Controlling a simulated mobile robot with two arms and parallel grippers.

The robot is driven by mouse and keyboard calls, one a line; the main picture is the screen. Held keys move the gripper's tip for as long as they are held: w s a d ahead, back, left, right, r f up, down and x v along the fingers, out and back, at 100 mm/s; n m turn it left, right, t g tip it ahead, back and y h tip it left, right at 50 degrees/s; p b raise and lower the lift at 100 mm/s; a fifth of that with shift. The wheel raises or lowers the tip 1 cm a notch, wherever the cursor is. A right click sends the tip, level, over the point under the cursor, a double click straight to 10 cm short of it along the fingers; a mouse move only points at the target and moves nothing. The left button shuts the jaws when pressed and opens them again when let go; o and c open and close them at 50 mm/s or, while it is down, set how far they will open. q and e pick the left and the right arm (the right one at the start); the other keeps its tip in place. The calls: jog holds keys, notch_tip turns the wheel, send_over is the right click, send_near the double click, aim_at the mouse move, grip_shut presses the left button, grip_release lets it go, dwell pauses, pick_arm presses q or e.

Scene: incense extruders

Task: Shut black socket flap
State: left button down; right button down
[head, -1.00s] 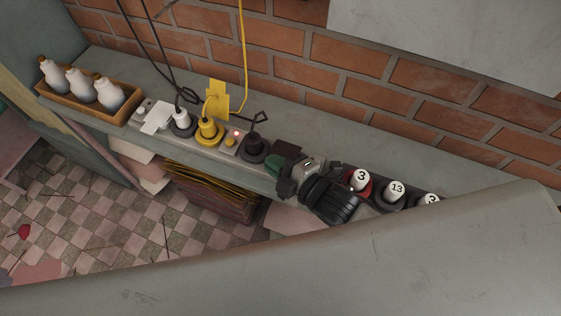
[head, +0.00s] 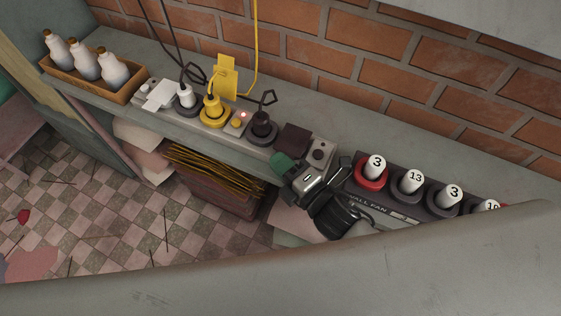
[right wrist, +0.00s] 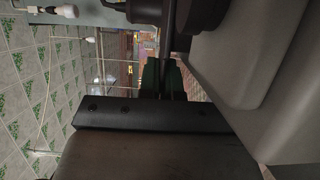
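The black socket flap (head: 293,139) is a dark square plate tilted open at the right of the black plug (head: 262,125), which stands upright in its round black socket on the grey strip. My right gripper (head: 281,162) is just in front of the flap, at the shelf's front edge. Its green fingertips seem close together, with nothing visible held. Whether they touch the flap I cannot tell. In the right wrist view the green fingers (right wrist: 163,78) sit beyond a dark gripper body, and the flap cannot be made out. My left gripper is out of view.
Yellow plug (head: 214,110), upright yellow flap (head: 225,77) and white flap (head: 158,95) are left on the strip. A grey knob box (head: 320,153) is close right of the flap. Numbered white knobs (head: 413,178) stand further right. A bottle tray (head: 92,82) is far left.

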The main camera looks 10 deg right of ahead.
jog(key=shift+f, duration=0.1)
jog(key=c, duration=1.3)
grip_release()
jog(key=shift+f, duration=0.1)
jog(key=shift+f, duration=0.1)
